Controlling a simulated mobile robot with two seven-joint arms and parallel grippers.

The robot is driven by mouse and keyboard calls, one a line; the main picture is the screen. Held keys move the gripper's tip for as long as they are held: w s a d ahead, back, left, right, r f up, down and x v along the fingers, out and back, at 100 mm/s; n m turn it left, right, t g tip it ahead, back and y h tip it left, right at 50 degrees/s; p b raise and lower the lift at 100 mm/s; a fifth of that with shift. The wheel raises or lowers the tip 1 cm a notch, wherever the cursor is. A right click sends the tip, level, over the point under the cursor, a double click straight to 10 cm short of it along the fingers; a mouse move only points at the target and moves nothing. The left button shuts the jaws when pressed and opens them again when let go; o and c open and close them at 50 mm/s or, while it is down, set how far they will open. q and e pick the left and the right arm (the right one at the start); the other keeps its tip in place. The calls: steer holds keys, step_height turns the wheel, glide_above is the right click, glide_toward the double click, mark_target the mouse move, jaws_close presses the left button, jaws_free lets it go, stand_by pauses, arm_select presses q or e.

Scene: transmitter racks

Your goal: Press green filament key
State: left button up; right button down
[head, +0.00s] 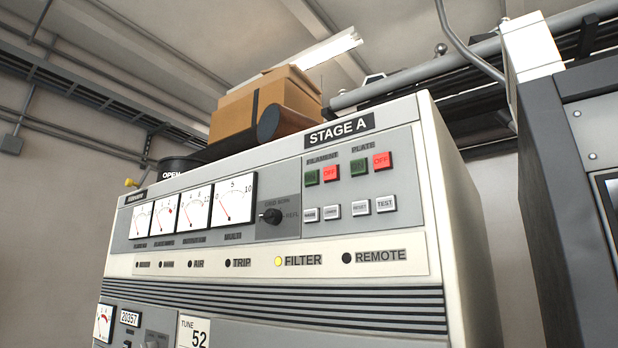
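The green filament key (312,178) is a small dark green square key under the label FILAMENT on the upper right panel of the STAGE A cabinet (458,230). A red OFF key (331,173) sits directly to its right. To the right, under PLATE, are another green key (358,167) and a red OFF key (382,160). The green filament key is unobstructed and looks unlit. Neither of my grippers shows in the head view.
Below the keys are several white buttons (360,208), and left of them a black rotary knob (271,216) and several meters (234,199). The FILTER lamp (278,261) glows yellow. A cardboard box (262,100) sits on top. A dark grey cabinet (560,200) stands at right.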

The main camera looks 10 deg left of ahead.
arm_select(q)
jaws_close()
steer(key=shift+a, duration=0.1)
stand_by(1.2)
